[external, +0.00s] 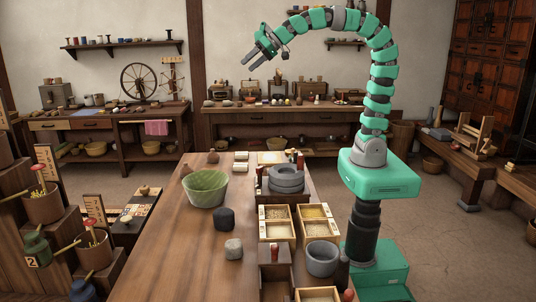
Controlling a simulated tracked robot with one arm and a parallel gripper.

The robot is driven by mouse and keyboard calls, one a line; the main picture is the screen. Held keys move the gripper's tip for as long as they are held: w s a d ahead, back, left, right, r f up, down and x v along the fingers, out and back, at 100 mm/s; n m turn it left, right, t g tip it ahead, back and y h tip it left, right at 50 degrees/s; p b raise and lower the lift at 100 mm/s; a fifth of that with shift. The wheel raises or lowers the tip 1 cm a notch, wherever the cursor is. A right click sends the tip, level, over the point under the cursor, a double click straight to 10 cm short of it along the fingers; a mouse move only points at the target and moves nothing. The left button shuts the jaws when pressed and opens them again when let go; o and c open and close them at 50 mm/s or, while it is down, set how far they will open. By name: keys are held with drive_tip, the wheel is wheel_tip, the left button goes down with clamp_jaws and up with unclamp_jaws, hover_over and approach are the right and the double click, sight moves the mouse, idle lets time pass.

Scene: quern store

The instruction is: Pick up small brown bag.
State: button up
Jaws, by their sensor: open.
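Two small brown lumps stand at the far left end of the wooden table: a reddish-brown one (187,169) behind the green bowl and a darker brown one (213,157) to its right. Either could be the small brown bag; they are too small to tell which. My gripper (247,64) is open and empty, high above the far part of the table, with its fingers pointing down and left. It is well apart from everything on the table.
The green bowl (206,190) stands near the brown lumps. A black lump (223,218) and a grey lump (233,249) lie nearer. The grey quern stones (286,181), grain boxes (275,231) and a grey mortar (322,259) line the right side. The table's left middle is clear.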

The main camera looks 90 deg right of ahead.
drive_tip(key=s+a+f+m+g, duration=0.1)
drive_tip(key=f+m+g, duration=0.2)
drive_tip(key=f, duration=0.8)
drive_tip(key=s+a+f+m+g, duration=0.1)
drive_tip(key=f+m+g, duration=0.2)
drive_tip(key=f, duration=0.7)
drive_tip(key=s+a+f+m+g, duration=0.1)
drive_tip(key=f+m+g, duration=0.3)
drive_tip(key=f, duration=0.7)
drive_tip(key=shift+s+f+m, duration=0.2)
drive_tip(key=shift+f+m, duration=0.15)
drive_tip(key=shift+m, duration=0.35)
wheel_tip(320, 180, down, 8)
drive_tip(key=shift+f+b, duration=0.25)
drive_tip(key=shift+b, duration=0.3)
drive_tip(key=f, duration=0.3)
drive_tip(key=f+b, duration=0.1)
drive_tip(key=f, duration=0.1)
drive_tip(key=shift+s+a, duration=0.15)
drive_tip(key=shift+s, duration=0.15)
drive_tip(key=c, duration=1.1)
